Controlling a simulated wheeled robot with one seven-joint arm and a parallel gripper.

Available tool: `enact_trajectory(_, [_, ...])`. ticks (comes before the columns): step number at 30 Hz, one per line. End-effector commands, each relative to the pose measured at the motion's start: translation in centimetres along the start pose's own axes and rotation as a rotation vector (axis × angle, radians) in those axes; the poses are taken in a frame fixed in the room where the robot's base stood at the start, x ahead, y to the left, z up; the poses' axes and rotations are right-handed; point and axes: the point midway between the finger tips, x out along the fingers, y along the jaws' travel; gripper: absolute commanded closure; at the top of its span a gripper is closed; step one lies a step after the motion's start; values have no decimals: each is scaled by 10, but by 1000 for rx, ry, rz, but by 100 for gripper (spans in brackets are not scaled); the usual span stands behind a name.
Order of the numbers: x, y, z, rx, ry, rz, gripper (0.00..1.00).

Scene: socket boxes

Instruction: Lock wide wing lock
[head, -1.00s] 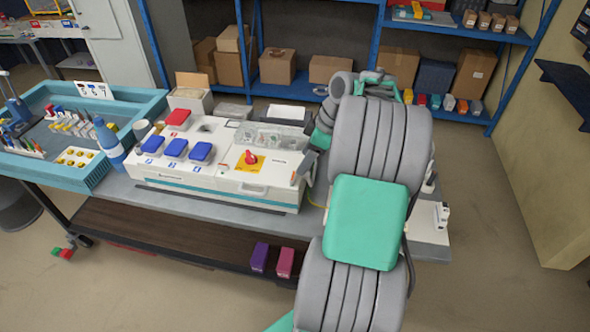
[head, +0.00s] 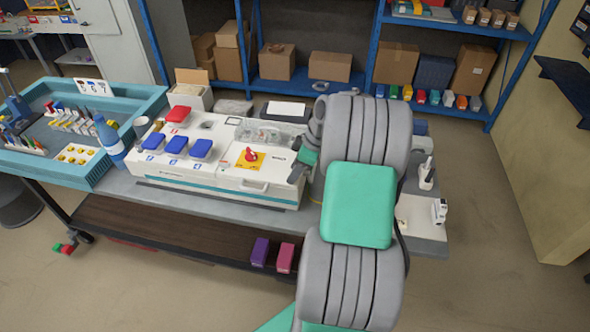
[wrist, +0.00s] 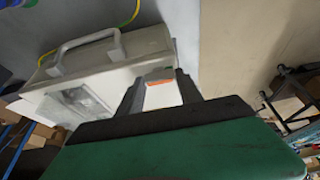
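The white socket box (head: 225,180) stands on the bench. It has three blue lids, a red lid, a red knob on a yellow plate (head: 247,160) and a front handle. My gripper (head: 297,172) is low at the box's right end, partly hidden by my arm. In the wrist view my gripper's two dark fingers (wrist: 160,90) stand apart. A white piece with an orange edge (wrist: 162,94) fills the space between them; I cannot tell whether they press on it. I cannot pick out the wide wing lock for certain. A pale case with a handle (wrist: 95,75) lies left of the fingers.
A blue bottle (head: 109,140) and a teal tray (head: 95,180) of small parts are left of the box. Small white devices (head: 438,211) stand at the bench's right end. Purple and pink boxes (head: 259,251) are on the lower shelf. A yellow cable (wrist: 131,14) shows in the wrist view.

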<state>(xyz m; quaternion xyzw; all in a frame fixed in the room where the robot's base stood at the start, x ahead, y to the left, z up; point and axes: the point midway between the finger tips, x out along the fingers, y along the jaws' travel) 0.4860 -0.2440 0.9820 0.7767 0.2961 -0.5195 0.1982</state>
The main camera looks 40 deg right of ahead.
Motion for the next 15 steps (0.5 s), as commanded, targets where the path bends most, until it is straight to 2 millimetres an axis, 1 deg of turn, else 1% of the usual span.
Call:
enact_trajectory(1, [0,0,0,0,0,0,63])
enact_trajectory(12, [0,0,0,0,0,0,93])
enact_trajectory(14, [0,0,0,0,0,0,98])
enact_trajectory(15, [0,0,0,0,0,0,99])
